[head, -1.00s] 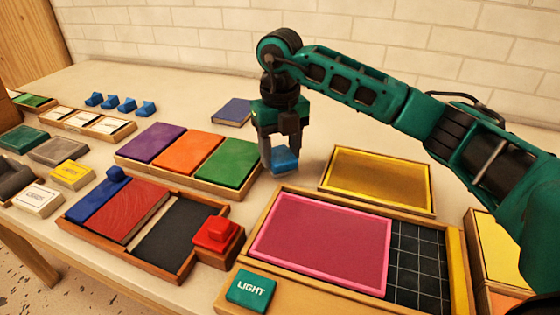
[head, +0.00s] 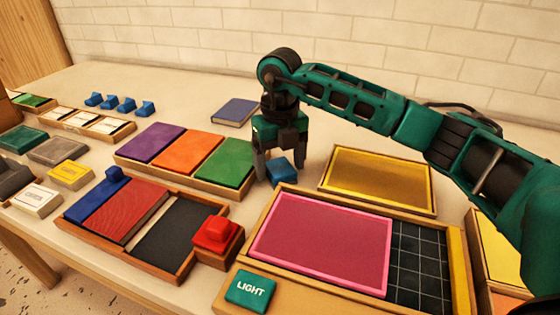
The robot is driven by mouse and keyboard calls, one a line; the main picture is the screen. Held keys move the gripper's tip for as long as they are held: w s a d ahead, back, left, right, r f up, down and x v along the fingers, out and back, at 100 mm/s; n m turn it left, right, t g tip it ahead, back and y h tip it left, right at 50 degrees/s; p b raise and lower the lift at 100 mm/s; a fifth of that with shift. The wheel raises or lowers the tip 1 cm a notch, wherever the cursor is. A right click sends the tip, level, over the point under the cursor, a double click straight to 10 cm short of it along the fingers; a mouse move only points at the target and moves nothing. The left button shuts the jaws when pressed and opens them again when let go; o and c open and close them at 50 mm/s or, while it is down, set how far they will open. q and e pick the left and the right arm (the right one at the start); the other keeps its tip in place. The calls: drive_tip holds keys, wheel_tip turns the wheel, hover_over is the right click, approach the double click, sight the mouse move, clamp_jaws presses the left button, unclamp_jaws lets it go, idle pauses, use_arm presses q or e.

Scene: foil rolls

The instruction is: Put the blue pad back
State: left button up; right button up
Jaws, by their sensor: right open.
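A flat blue pad (head: 235,112) lies alone on the table behind the tray of coloured pads. A small blue block (head: 281,172) sits at my right gripper, on or very near the table. My right gripper (head: 279,168) points down with its fingers open; one finger is left of the block and the other is behind or right of it. I cannot tell whether they touch it. Purple, orange and green pads (head: 187,152) fill a wooden tray (head: 178,178) left of the gripper. My left gripper is not in view.
A wooden case (head: 160,262) with blue, red and black sections stands in front. A red block (head: 217,235) sits at its corner. A pink panel (head: 320,243) and yellow tray (head: 378,180) are at right. Four-sided small blue pieces (head: 120,103) stand at the back left.

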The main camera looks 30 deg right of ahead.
sight(280, 167)
drive_tip(key=shift+r, duration=0.1)
wheel_tip(280, 167, up, 12)
drive_tip(key=p, duration=0.1)
idle(0.4)
idle(0.4)
